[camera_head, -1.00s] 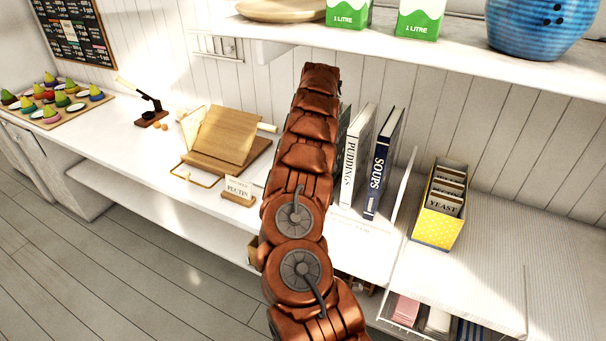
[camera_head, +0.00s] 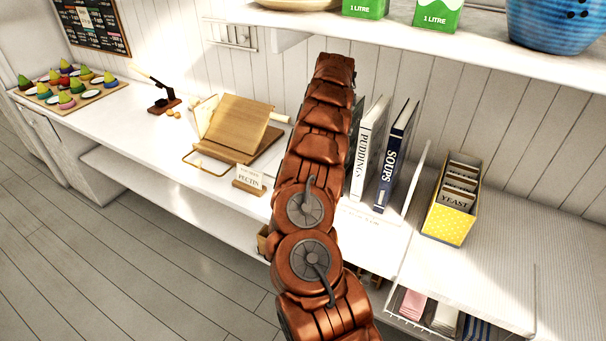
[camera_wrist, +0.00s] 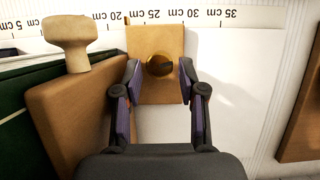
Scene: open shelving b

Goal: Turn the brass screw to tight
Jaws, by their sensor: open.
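In the wrist view, a round brass screw (camera_wrist: 160,65) with a dark middle sits on a light wooden block (camera_wrist: 157,92). My gripper (camera_wrist: 160,72) is open, with one finger on each side of the screw. The fingertips are level with the screw in the picture and apart from it; I cannot tell how deep they reach. The screw and my gripper do not show in the head view, where my copper-coloured arm reaches over the shelf and hides what lies behind it.
A white scale marked in centimetres (camera_wrist: 250,16) runs behind the block. A wooden knob (camera_wrist: 70,30) and a brown board (camera_wrist: 75,118) stand close on the left. In the head view, upright books (camera_head: 367,150), a yellow card box (camera_head: 447,222) and a wooden stand (camera_head: 236,128) share the shelf.

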